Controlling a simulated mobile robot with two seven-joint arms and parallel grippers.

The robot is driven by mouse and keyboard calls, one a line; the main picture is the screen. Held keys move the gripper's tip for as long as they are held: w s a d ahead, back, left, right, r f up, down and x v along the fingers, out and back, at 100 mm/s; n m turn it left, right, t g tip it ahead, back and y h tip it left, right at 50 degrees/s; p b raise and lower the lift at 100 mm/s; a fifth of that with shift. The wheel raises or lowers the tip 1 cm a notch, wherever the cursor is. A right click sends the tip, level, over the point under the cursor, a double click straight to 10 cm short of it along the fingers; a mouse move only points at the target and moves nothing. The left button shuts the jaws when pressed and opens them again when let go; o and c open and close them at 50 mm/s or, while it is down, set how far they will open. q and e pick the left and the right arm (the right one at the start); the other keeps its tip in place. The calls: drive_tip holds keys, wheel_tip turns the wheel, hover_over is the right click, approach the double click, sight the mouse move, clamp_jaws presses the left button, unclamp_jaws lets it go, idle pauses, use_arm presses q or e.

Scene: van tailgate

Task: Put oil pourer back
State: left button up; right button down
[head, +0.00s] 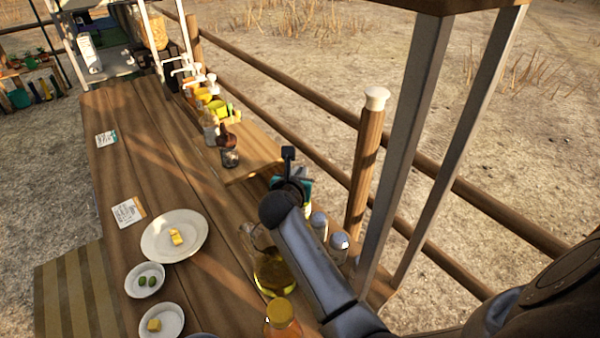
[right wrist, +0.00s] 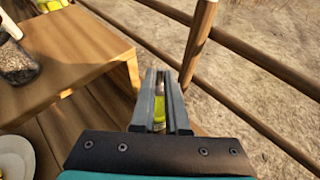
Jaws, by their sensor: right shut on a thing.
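My right gripper (head: 288,158) is low over the right side of the wooden counter, just beyond the near right corner of a raised wooden stand. In the right wrist view, its two fingers (right wrist: 160,95) are shut on a narrow clear oil pourer (right wrist: 159,112) with yellow-green oil in it. The fingers hide most of the pourer. In the head view my wrist and arm hide it, and I cannot tell whether its base touches the wood. My left gripper is not in view.
A glass vessel of yellow oil (head: 273,275) and an orange-capped bottle (head: 282,318) are near my arm. Glass domes (head: 339,241), a post (head: 366,160) and rails are right. A plate (head: 160,247) and bowls are left.

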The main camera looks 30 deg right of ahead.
drive_tip(key=c, duration=0.9)
unclamp_jaws()
drive_tip(key=shift+s+a+r, duration=0.1)
drive_tip(key=shift+r, duration=0.05)
drive_tip(key=p+v, duration=0.2)
drive_tip(key=v, duration=0.9)
drive_tip(key=shift+s+a+r, duration=0.15)
drive_tip(key=shift+s, duration=0.15)
